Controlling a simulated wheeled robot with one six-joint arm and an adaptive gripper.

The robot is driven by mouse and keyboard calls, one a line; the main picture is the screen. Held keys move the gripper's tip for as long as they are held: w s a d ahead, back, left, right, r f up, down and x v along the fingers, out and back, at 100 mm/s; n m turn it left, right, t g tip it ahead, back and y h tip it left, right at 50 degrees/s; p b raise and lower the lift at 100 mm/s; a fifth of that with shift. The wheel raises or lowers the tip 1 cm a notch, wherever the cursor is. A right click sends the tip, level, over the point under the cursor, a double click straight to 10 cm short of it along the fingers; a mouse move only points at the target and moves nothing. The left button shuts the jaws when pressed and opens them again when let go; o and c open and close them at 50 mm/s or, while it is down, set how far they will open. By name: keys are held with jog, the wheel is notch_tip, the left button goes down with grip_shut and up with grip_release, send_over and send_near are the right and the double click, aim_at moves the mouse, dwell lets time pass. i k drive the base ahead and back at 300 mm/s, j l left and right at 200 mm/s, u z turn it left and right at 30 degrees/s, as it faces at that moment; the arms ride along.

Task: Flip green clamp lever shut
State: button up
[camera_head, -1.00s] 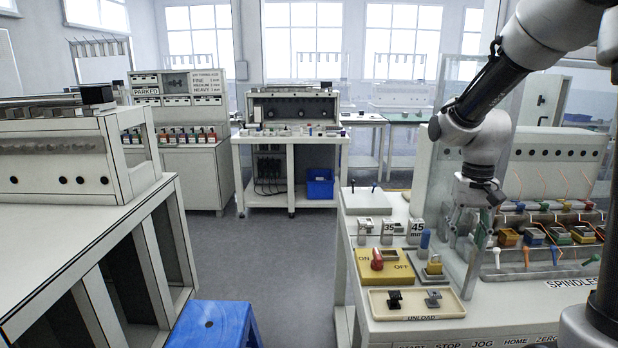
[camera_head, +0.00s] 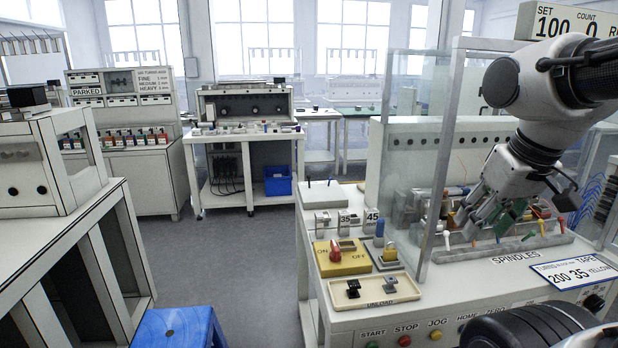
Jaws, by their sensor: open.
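A row of small coloured clamp levers stands along the grey rail at the front of the spindle machine (camera_head: 430,150). A green lever (camera_head: 528,237) is near the right part of this row, leaning rather than upright.
A clear upright panel (camera_head: 440,160) stands left of my gripper. A blue stool (camera_head: 178,327) is on the floor.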

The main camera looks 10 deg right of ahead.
aim_at(532, 233)
jog(key=z, duration=1.35)
jog(key=i+l+u, duration=0.1)
jog(key=i, duration=0.2)
jog(key=i+l, duration=0.25)
jog(key=i+u, duration=0.05)
